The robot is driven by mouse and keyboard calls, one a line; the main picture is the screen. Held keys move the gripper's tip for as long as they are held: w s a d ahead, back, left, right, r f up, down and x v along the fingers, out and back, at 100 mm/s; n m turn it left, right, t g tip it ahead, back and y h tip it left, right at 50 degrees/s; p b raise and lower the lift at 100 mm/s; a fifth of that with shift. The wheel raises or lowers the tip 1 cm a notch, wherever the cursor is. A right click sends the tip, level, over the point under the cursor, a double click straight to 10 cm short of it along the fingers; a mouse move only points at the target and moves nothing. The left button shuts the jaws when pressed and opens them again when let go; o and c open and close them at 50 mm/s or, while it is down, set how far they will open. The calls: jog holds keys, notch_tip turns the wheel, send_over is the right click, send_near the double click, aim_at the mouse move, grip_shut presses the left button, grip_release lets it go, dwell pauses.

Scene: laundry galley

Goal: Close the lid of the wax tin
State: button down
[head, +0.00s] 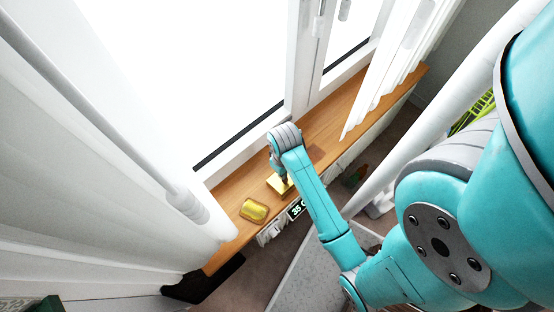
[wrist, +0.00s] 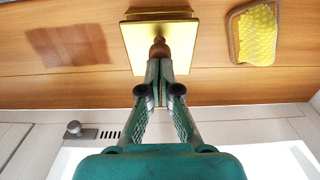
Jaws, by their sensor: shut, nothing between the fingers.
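The wax tin (wrist: 137,46) is gold and square, on the wooden sill. Its flat gold plate faces the wrist camera, with a small brown knob (wrist: 159,46) on it. A second gold edge shows along the plate's far side; I cannot tell whether the lid is fully down. My gripper (wrist: 159,66) is shut and empty, its fingertips at the knob; I cannot tell if they touch it. In the head view the tin (head: 279,185) is partly hidden by my wrist and gripper.
A yellow bristled or sponge-like block in a brown holder (wrist: 255,32) lies beside the tin. A darker reddish patch (wrist: 68,45) marks the sill on the other side. A window stands behind the sill (head: 233,190), and white curtains hang at both ends. A small display (head: 296,209) is at the front edge.

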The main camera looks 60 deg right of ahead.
jog(key=shift+s+a+f, duration=0.1)
jog(key=shift+s+f, duration=0.1)
jog(key=shift+s, duration=0.2)
jog(key=shift+s+a+f, duration=0.1)
jog(key=shift+s+f, duration=0.2)
jog(key=shift+f, duration=0.05)
